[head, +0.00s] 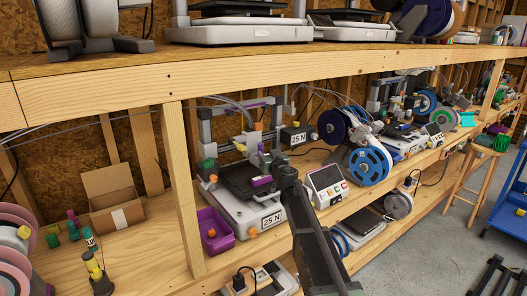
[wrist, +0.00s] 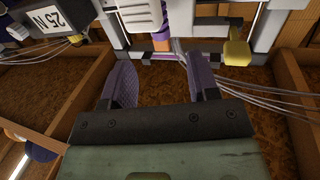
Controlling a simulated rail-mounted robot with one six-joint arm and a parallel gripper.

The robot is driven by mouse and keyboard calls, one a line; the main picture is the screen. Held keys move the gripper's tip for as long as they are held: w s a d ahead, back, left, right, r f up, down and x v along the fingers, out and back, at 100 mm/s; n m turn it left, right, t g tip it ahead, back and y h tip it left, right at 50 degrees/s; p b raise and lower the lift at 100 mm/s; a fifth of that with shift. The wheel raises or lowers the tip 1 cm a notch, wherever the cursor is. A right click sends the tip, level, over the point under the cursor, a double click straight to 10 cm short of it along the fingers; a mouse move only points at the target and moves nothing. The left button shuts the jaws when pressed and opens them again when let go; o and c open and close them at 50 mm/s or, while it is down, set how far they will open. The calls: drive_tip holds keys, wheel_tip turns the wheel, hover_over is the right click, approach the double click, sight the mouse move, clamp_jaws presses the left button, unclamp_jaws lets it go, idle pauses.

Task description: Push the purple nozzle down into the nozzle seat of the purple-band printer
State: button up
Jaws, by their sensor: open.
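The purple-band printer (head: 242,212) stands on the middle shelf, with a dark bed, a grey upright frame and a purple strip on its top bar (head: 256,103). My gripper (head: 270,160) is at its print head area, and the arm partly covers the printer's right side. In the wrist view my gripper (wrist: 161,66) is open, with nothing seen between its fingers. Beyond the fingertips is an orange piece (wrist: 161,42) below a white and purple part (wrist: 155,10). I cannot clearly pick out the purple nozzle or the nozzle seat.
A purple bin (head: 214,238) holding an orange item sits left of the printer. A wooden post (head: 180,185) and a cardboard box (head: 110,200) are further left. A control screen (head: 326,180) and blue spools (head: 369,165) stand at right. The upper shelf edge (head: 200,77) runs above.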

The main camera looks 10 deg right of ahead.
drive_tip(key=s, duration=0.3)
drive_tip(key=shift+s+d, duration=0.2)
drive_tip(key=shift+d, duration=0.1)
drive_tip(key=s+a+f+g+y, duration=0.2)
drive_tip(key=s+a+f+g, duration=0.25)
drive_tip(key=s, duration=0.35)
drive_tip(key=s+a+f+g+y, duration=0.3)
drive_tip(key=s+a+f+g, duration=0.15)
drive_tip(key=s, duration=0.35)
drive_tip(key=s+d+f+g+h, duration=0.2)
drive_tip(key=s+g, duration=0.1)
drive_tip(key=s, duration=0.5)
drive_tip(key=s+d+f+m+g+h, duration=0.1)
drive_tip(key=s+d+f+g+h, duration=0.1)
drive_tip(key=s, duration=0.6)
drive_tip(key=s+d+f+m+g+h, duration=0.1)
drive_tip(key=s+d+f+g+h, duration=0.2)
drive_tip(key=s, duration=0.6)
drive_tip(key=shift+f+g+h, duration=0.4)
drive_tip(key=shift+f+h, duration=0.2)
